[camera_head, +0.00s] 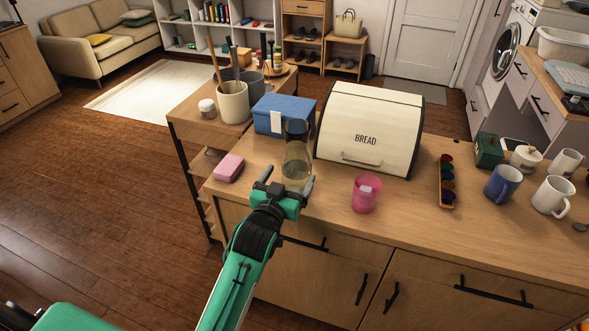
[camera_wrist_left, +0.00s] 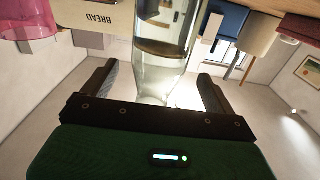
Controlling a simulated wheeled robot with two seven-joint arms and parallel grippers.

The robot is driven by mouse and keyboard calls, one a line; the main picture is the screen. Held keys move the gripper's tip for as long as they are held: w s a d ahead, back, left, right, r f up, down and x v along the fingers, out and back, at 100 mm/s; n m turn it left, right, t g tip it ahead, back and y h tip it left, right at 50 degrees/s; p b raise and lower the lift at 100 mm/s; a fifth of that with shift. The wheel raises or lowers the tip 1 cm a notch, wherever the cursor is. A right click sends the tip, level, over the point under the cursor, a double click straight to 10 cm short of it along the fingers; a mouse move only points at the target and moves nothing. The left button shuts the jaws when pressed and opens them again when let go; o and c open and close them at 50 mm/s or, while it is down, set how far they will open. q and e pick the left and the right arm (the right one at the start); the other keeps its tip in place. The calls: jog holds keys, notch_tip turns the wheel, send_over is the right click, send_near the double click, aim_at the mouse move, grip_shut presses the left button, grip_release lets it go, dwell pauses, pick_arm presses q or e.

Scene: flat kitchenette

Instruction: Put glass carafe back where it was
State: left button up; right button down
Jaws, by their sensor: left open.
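The glass carafe (camera_head: 297,158) stands upright on the wooden counter, in front of the blue box and left of the bread box. It is clear, with some liquid low in it. My left gripper (camera_head: 287,181) is open at the near side of the carafe. In the left wrist view, which is upside down, the carafe (camera_wrist_left: 165,45) shows between the two spread fingers (camera_wrist_left: 158,78), with gaps on both sides. I cannot tell how deep it sits between them. My right gripper is not in view.
The cream bread box (camera_head: 366,125), blue box (camera_head: 283,114), pink sponge (camera_head: 228,168) and pink cup (camera_head: 365,194) surround the carafe. A utensil crock (camera_head: 232,103) stands behind left. Mugs (camera_head: 502,184) stand on the right. Bare counter lies along the front edge.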

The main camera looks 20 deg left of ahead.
pick_arm(q)
jog(key=s, duration=0.6)
jog(key=shift+b, duration=0.35)
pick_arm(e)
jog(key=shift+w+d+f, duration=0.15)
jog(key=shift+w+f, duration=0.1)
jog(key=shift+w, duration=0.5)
